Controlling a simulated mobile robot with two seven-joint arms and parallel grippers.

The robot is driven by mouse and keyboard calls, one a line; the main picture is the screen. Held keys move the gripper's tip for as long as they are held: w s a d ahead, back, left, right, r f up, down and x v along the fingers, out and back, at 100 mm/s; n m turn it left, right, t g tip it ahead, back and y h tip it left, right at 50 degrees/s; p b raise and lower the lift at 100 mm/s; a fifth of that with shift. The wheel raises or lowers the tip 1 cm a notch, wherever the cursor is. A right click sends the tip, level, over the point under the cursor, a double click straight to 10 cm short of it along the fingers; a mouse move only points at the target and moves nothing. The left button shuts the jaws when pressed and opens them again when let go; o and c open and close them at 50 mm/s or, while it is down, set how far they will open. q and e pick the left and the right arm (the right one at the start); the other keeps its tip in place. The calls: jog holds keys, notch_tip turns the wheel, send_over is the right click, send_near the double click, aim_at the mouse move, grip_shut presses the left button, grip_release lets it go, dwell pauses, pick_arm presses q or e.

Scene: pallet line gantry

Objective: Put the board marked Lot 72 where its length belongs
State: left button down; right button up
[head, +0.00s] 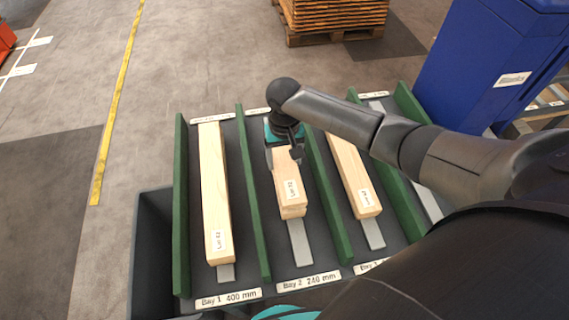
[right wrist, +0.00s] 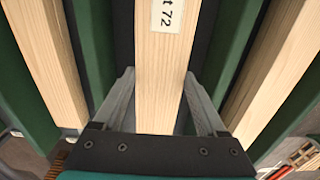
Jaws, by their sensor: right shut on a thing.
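The board marked Lot 72 (head: 289,172) is pale wood and lies lengthwise in the lane labelled Bay 2 240 mm (head: 308,282). In the right wrist view the board (right wrist: 160,75) runs between the two fingers, its label ending in "t 72". My right gripper (head: 284,155) is shut on its far part. Bay 1 400 mm (head: 228,298) holds a longer board (head: 213,175). Bay 3 (head: 372,266) holds a board (head: 350,170); its length text is hidden by my arm.
Green dividers (head: 254,200) stand upright between the lanes. A dark bin (head: 152,245) stands left of Bay 1. A blue cabinet (head: 495,60) is at the right, and a pallet of stacked wood (head: 335,15) lies behind. My right arm covers the right side.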

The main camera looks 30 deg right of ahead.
aim_at(284, 162)
jog(key=shift+f, duration=1)
jog(key=shift+f, duration=0.1)
jog(key=o, duration=1.6)
jog(key=shift+c, duration=0.2)
notch_tip(284, 162, up, 12)
jog(key=p, duration=0.2)
